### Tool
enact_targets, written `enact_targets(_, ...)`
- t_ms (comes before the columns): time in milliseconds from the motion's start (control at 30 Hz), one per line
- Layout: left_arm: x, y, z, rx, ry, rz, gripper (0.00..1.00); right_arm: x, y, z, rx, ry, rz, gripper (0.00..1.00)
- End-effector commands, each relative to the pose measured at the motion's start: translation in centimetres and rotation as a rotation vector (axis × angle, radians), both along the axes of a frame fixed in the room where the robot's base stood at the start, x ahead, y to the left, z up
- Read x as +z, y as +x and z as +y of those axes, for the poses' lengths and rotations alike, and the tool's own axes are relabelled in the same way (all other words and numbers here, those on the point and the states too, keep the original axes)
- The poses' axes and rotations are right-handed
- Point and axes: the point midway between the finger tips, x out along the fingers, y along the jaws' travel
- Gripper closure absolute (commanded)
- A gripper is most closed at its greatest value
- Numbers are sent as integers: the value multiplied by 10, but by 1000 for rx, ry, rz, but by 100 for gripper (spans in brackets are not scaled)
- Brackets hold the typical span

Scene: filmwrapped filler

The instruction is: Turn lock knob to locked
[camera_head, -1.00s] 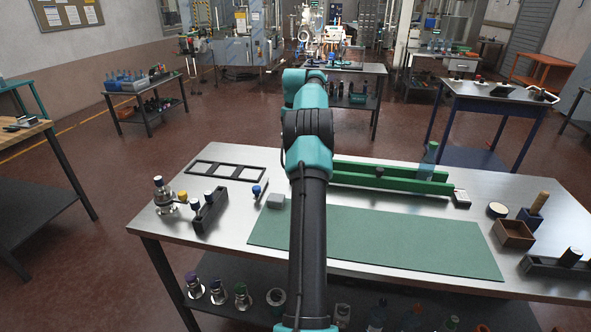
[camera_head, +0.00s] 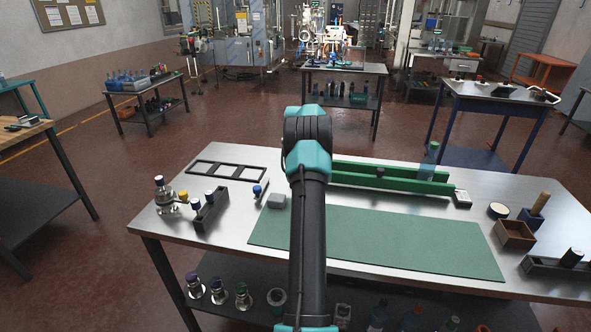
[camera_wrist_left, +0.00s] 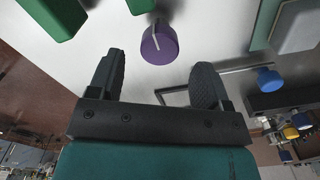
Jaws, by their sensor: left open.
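A purple lock knob (camera_wrist_left: 159,44) with a pale pointer line shows in the left wrist view. It sits beside a green part (camera_wrist_left: 141,5) at the top edge. My left gripper (camera_wrist_left: 160,63) is open, its two dark fingers on either side of the knob's near side in the picture. I see no finger touching the knob, and the depth between them is unclear. In the head view my left arm hides the gripper and the knob. A long green fixture (camera_head: 400,182) lies behind the arm on the bench.
A green mat (camera_head: 400,238) covers the bench front. A grey block (camera_head: 276,201), a blue-topped piece (camera_head: 257,190), a black frame (camera_head: 226,171) and a dark holder (camera_head: 210,211) with capped pieces lie left of the arm.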

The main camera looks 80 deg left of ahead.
Motion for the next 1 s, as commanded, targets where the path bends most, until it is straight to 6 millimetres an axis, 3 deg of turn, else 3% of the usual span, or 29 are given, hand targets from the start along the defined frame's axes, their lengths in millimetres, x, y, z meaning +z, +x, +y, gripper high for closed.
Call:
enact_targets(100,-20,0,-1,0,-2,1,28,0,0,0,0,0,0,57)
enact_targets(300,-38,0,0,0,-1,1,28,0,0,0,0,0,0,57)
enact_targets(633,-41,0,0,0,0,0,28,0,0,0,0,0,0,57)
enact_targets(1000,-41,0,0,0,0,0,63,0,0,0,0,0,0,57)
